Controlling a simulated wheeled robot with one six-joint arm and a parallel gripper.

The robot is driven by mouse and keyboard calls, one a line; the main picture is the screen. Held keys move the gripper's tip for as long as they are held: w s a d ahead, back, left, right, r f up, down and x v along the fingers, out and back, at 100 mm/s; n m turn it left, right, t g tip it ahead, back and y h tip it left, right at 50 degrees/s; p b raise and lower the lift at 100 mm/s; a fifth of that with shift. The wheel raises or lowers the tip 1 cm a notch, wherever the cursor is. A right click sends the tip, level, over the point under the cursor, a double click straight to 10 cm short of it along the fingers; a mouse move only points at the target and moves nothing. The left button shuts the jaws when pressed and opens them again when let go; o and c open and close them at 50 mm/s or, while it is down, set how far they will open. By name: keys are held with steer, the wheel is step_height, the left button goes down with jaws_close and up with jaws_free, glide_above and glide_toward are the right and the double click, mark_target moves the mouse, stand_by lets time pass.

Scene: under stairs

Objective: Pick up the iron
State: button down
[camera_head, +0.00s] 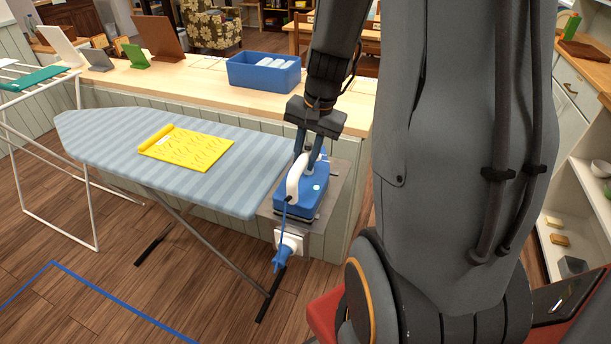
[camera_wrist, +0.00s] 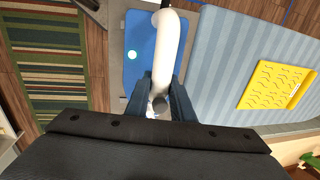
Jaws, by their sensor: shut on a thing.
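My gripper (camera_head: 311,158) reaches down from above and is shut on the white handle of the iron. In the wrist view the handle (camera_wrist: 168,55) runs between the two fingers of my gripper (camera_wrist: 163,88), with the blue body of the iron (camera_wrist: 140,60) below. The fingers hide part of the handle. I cannot tell whether the iron touches the rest.
A blue-grey striped ironing board (camera_head: 95,133) carries a folded yellow cloth (camera_head: 190,150). A blue plug (camera_head: 283,254) sits at a white socket below the rest. A wooden counter (camera_head: 210,88) with a blue bin (camera_head: 264,72) runs behind. A white drying rack (camera_head: 93,215) stands left.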

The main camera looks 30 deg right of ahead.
steer(key=shift+r, duration=0.1)
steer(key=shift+r+b, duration=0.9)
steer(key=shift+r, duration=4.1)
steer(key=c, duration=2.3)
jaws_free()
jaws_close()
